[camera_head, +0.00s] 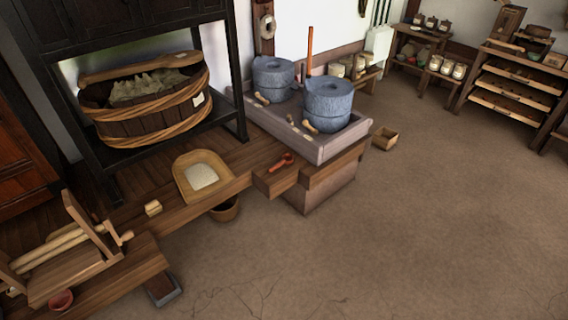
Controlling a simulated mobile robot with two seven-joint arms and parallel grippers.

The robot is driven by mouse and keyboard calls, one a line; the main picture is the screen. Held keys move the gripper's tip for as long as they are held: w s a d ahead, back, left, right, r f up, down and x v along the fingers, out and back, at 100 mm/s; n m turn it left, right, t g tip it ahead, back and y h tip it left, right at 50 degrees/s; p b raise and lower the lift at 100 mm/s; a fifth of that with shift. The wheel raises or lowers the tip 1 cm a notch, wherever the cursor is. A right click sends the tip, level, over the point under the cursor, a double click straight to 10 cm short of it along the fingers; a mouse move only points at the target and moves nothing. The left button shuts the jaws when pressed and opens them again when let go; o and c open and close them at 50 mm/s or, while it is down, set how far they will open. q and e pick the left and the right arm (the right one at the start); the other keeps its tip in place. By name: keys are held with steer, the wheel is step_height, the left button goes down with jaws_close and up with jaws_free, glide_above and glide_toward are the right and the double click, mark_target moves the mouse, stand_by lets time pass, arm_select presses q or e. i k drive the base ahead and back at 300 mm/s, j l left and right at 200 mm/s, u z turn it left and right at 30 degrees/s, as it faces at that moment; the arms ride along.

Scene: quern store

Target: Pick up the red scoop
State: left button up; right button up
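The red scoop (282,162) lies on the wooden bench (240,177), near the front corner of the stone mill trough. It is small and orange-red, with its handle pointing to the lower left or upper right; at this size I cannot tell which end is the bowl. Nothing covers it. Neither of my grippers shows in the head view.
A wooden tray of pale grain (181,186) sits left of the scoop. Two grey querns (327,104) stand in a trough (317,152) behind it. A small wooden box (385,138) is on the floor. The floor (400,230) in front is clear.

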mark_target(286, 159)
steer(key=u, duration=2.7)
steer(key=z, duration=1.95)
steer(key=i+l, duration=0.2)
steer(key=l, duration=0.15)
steer(key=i+l, duration=0.2)
steer(key=l, duration=0.15)
steer(key=i+l, duration=0.15)
steer(key=l, duration=0.2)
